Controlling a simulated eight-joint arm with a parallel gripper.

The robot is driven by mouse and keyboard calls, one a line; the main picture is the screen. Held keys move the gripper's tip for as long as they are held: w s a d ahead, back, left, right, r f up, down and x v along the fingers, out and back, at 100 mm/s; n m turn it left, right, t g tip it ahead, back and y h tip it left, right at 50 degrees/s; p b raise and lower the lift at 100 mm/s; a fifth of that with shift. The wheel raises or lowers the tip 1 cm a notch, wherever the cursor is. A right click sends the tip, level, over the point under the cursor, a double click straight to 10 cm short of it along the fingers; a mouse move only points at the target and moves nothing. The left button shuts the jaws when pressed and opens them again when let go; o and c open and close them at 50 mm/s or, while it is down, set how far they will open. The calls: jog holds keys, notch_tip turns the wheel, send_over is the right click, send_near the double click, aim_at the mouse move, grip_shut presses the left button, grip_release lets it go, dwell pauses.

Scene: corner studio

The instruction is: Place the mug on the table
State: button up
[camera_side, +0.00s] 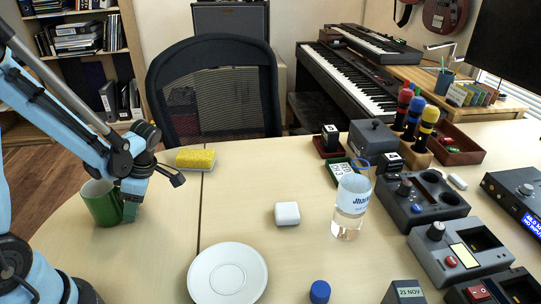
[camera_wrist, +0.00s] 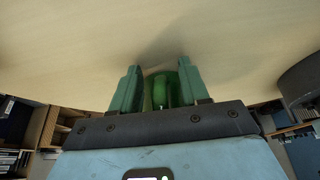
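The green mug (camera_side: 102,203) is upright at the left edge of the table in the side view. My gripper (camera_side: 131,207) is at the mug's right side, with its teal fingers overlapping the mug in the picture. In the wrist view my gripper (camera_wrist: 159,87) has its two fingers apart, and the green mug (camera_wrist: 159,92) shows between and behind them, its handle facing me. The fingers do not visibly pinch the handle. Whether the mug's base touches the table is hard to tell. The table (camera_side: 240,215) is light wood.
A yellow sponge (camera_side: 195,159) lies near the far edge. Control boxes (camera_side: 425,200) fill the right side. The table between mug and saucer is clear.

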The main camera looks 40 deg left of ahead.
jog(key=v, duration=1.2)
jog(key=d+m+t+h, duration=0.1)
jog(key=d+m+t, duration=0.2)
jog(key=m, duration=0.6)
jog(key=d+r+m+t+h, duration=0.1)
jog(key=d+m+t, duration=0.3)
jog(key=m, duration=0.5)
jog(key=w+d+r+m+t+h, duration=0.1)
jog(key=d+m+t, duration=0.2)
jog(key=m, duration=0.6)
jog(key=shift+d+r, duration=0.2)
jog(key=shift+r, duration=0.05)
